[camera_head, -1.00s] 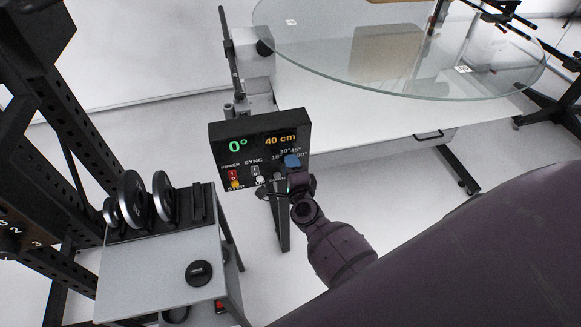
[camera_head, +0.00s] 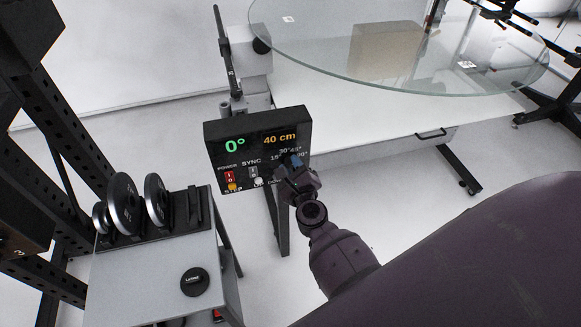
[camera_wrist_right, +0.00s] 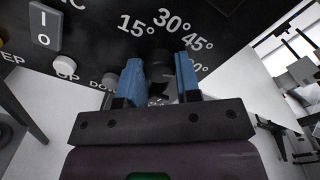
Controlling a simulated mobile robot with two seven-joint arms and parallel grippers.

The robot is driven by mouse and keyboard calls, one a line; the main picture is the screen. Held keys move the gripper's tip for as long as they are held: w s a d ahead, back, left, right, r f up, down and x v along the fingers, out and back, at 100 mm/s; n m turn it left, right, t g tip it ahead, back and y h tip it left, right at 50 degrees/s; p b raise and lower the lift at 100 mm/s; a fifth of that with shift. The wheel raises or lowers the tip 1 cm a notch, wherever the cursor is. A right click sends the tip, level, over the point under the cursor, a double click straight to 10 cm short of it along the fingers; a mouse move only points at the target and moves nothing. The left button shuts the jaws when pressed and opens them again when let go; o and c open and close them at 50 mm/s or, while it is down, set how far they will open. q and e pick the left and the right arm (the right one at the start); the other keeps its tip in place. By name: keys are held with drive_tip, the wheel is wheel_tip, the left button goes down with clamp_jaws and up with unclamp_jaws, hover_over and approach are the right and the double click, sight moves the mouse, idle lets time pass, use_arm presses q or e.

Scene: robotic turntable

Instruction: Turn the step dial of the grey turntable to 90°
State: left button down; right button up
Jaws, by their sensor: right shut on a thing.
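The black control box (camera_head: 218,131) shows a green 0° and an orange 40 cm. Its step dial (camera_wrist_right: 159,64) is a dark knob below the printed 15°, 30° and 45° marks in the right wrist view; another mark at right is partly covered. My right gripper (camera_wrist_right: 160,80) is shut on the dial, with a blue finger on each side of it. In the head view, the right gripper (camera_head: 293,164) covers the dial at the box's lower right. The dial's pointer cannot be made out. My left gripper is out of view.
A round glass top (camera_head: 330,58) is behind the box, over a white table (camera_head: 350,118). A grey cart (camera_head: 140,290) with black discs (camera_head: 122,203) stands at left, beside a black perforated rack (camera_head: 55,130). An UP button (camera_wrist_right: 64,65) and switches sit left of the dial.

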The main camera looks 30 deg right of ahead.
drive_tip(key=shift+m, duration=0.5)
drive_tip(key=o, duration=0.9)
drive_tip(key=shift+o, duration=0.2)
drive_tip(key=b+v, duration=0.1)
drive_tip(key=v, duration=0.9)
drive_tip(key=shift+s, duration=0.4)
drive_tip(key=shift+a, duration=0.15)
